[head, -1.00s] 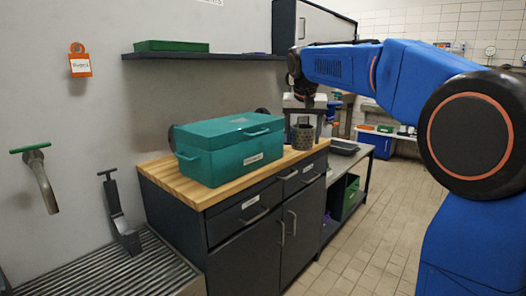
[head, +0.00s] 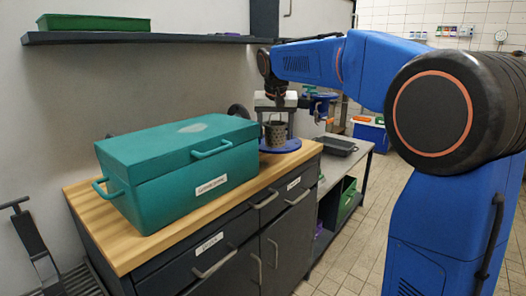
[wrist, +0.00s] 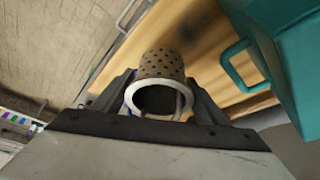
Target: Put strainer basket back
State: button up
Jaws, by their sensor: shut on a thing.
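The strainer basket (head: 276,134) is a dark grey perforated cylinder with a handle on top. It is upright at the far end of the wooden worktop, in front of or over a blue round flange (head: 283,149); I cannot tell whether they touch. My gripper (head: 277,104) is above the basket and shut on it. In the wrist view the basket (wrist: 163,64) shows its holes and open rim between the two dark fingers of my gripper (wrist: 160,92). The inside of the basket is dark, and the part beneath it is hidden.
A large teal box (head: 180,172) with handles fills the near part of the worktop (head: 150,243). A shelf (head: 150,38) with a green tray (head: 94,22) runs along the wall above. A lower bench with a black tray (head: 334,146) stands beyond.

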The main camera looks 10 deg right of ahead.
jog(key=shift+x, duration=0.85)
jog(key=shift+a+f, duration=0.2)
jog(key=shift+f, duration=1.95)
jog(key=o, duration=1.2)
jog(key=shift+f, duration=0.15)
jog(key=shift+o, duration=0.2)
